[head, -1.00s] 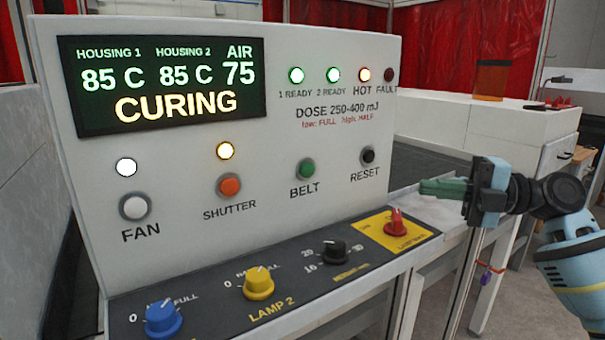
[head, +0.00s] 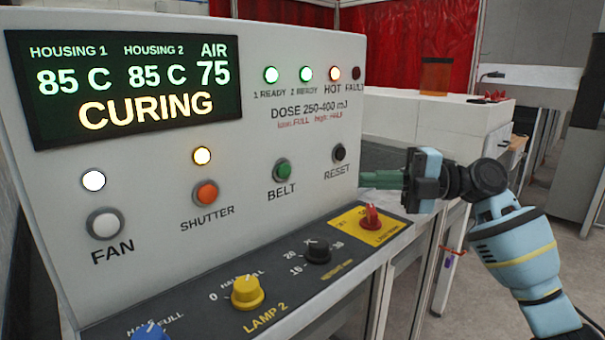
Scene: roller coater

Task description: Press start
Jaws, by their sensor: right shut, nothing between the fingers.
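The control panel (head: 130,175) fills the left and middle of the head view. It has a white FAN button (head: 103,224), an orange SHUTTER button (head: 206,193), a green BELT button (head: 282,171) and a black RESET button (head: 339,152). I see no button labelled START. The display (head: 130,88) reads CURING, 85 C for both housings and AIR 75. My right gripper (head: 366,180) is shut and empty, its dark green fingers pointing left by the panel's right edge, lower right of RESET. I cannot tell whether it touches the panel. My left gripper is not in view.
Below the buttons, a sloping ledge carries a yellow LAMP 2 knob (head: 247,292), a black dial (head: 318,251), a red switch (head: 370,216) on a yellow plate and a partly cut-off blue knob (head: 150,331). A white housing (head: 440,130) stands behind my right gripper.

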